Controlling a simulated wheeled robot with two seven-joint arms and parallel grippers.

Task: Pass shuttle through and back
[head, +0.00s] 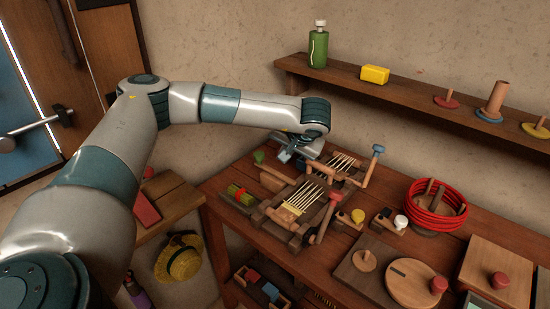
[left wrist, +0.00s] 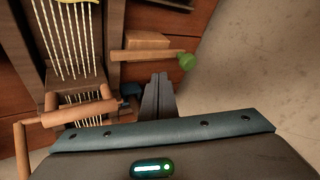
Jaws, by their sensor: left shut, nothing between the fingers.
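A rear loom (head: 345,163) with pale warp strings stands on the workbench by the wall, and its strings (left wrist: 68,38) show in the left wrist view. A nearer loom (head: 304,200) stands in front of it. I cannot tell which piece is the shuttle. A wooden rod with a green knob (left wrist: 187,62) lies beside the strings in the left wrist view; a green piece (head: 259,156) shows left of my gripper in the head view. My left gripper (head: 285,156) is at the rear loom's left side. Its fingers (left wrist: 158,92) are shut and empty, beside the rod. My right gripper is not in view.
Handles with a blue knob (head: 378,149) and a red knob (head: 335,195) rise beside the looms. A red coil (head: 436,207) and wooden boards (head: 385,272) fill the right of the bench. A wall shelf (head: 420,93) holds a green bottle (head: 319,46).

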